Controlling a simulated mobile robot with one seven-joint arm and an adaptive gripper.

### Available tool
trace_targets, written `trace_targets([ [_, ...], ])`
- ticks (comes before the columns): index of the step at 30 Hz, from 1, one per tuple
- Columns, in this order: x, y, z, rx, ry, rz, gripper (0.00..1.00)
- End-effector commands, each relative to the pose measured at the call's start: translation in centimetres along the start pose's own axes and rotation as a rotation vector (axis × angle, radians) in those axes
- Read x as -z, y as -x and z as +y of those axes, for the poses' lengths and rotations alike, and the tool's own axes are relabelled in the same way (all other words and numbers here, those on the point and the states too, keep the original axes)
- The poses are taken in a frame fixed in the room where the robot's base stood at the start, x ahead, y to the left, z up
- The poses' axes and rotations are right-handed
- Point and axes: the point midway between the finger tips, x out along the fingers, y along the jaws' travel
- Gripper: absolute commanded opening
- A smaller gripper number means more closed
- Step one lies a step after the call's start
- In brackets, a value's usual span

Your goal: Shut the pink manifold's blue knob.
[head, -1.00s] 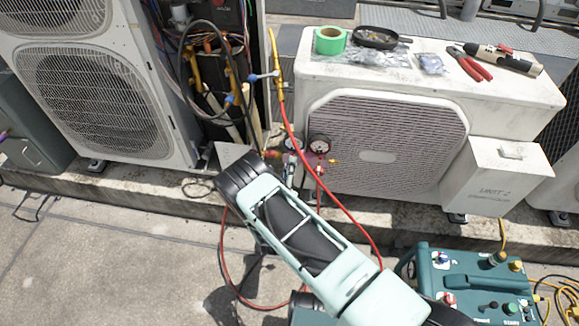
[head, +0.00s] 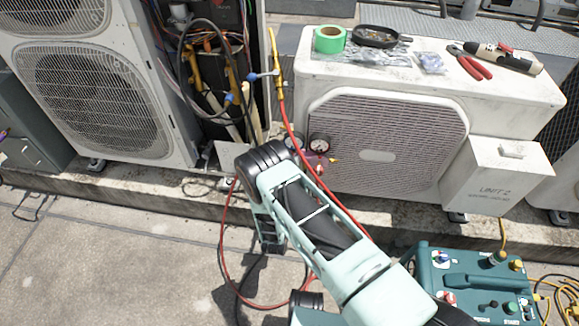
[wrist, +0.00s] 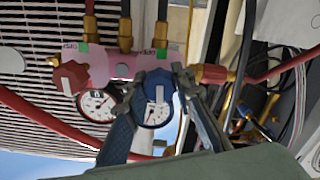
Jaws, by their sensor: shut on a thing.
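The pink manifold (wrist: 112,66) shows in the wrist view with a red knob (wrist: 70,77) at its left end and two round gauges. The blue knob (wrist: 160,82) sits at its right part, between my fingertips, above the blue-rimmed gauge (wrist: 157,113). My gripper (wrist: 168,78) is shut on the blue knob, one finger on each side, partly covering it. How far the knob is turned cannot be told. In the head view the manifold (head: 317,160) shows only in part beside my arm, which hides the blue knob and my gripper.
A red hose (head: 294,132) runs down past the manifold and under my arm. The white condenser (head: 390,140) stands right behind it; green tape (head: 329,39) and pliers (head: 469,64) lie on top. A teal machine (head: 475,285) stands front right. Pipes crowd the open cabinet left.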

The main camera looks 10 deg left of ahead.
Motion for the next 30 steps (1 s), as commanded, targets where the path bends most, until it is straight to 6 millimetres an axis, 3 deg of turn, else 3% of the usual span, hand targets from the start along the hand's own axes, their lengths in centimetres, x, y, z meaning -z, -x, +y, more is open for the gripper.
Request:
trace_targets([
  [23,0.06,0.06,-0.1,0.002,-0.097,0.0,0.0],
  [24,0.06,0.06,-0.1,0.002,-0.097,0.0,0.27],
  [28,0.04,0.04,-0.06,0.001,-0.097,0.0,0.41],
  [30,0.03,0.03,-0.04,0.001,-0.096,0.0,0.41],
])
